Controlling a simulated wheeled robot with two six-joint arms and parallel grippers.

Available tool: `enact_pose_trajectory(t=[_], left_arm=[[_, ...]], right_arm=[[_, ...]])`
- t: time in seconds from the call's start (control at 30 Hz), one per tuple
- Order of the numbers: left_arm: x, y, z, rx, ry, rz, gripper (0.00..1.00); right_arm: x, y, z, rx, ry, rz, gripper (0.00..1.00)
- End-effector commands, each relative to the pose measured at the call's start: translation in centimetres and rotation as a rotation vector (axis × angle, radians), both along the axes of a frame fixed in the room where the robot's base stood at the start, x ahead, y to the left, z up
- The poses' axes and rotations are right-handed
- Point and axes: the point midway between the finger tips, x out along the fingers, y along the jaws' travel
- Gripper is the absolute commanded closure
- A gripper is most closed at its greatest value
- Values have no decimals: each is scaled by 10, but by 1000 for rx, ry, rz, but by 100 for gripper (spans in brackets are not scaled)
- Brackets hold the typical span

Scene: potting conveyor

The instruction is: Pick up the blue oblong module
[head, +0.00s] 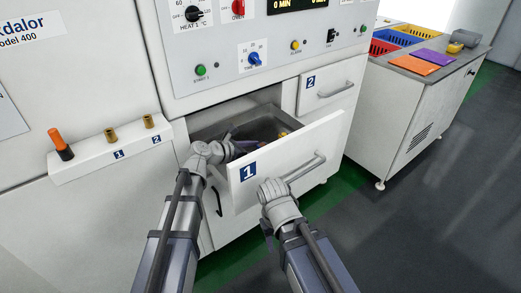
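Drawer 1 (295,148) of the white machine is pulled open. My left gripper (236,149) reaches over the drawer's left side into it. A small dark bluish-purple shape (246,146) shows beside its tip; I cannot tell whether it is the blue oblong module or part of the gripper. The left fingers are too small and hidden to read. My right gripper (272,188) is at the drawer front, close to the left end of the bar handle (306,168). Its fingers are not clear, and I cannot tell whether they touch the handle.
A small yellow item (283,134) lies at the drawer's far right. Closed drawer 2 (330,84) is behind, to the right. A shelf (105,152) with plugs juts out at left. A side cabinet (420,95) carries coloured bins and orange and purple sheets. The floor at right is clear.

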Motion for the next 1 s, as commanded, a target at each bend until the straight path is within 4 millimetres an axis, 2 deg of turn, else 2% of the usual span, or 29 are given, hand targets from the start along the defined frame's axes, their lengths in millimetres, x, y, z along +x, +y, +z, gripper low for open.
enact_pose_trajectory(t=[0.27, 0.73, 0.83, 1.0], left_arm=[[0, 0, 19, 0, 0, 0, 94], [0, 0, 89, 0, 0, 0, 94], [0, 0, 98, 0, 0, 0, 94], [0, 0, 101, 0, 0, 0, 94]], right_arm=[[0, 0, 19, 0, 0, 0, 50], [0, 0, 89, 0, 0, 0, 50], [0, 0, 97, 0, 0, 0, 50], [0, 0, 101, 0, 0, 0, 50]])
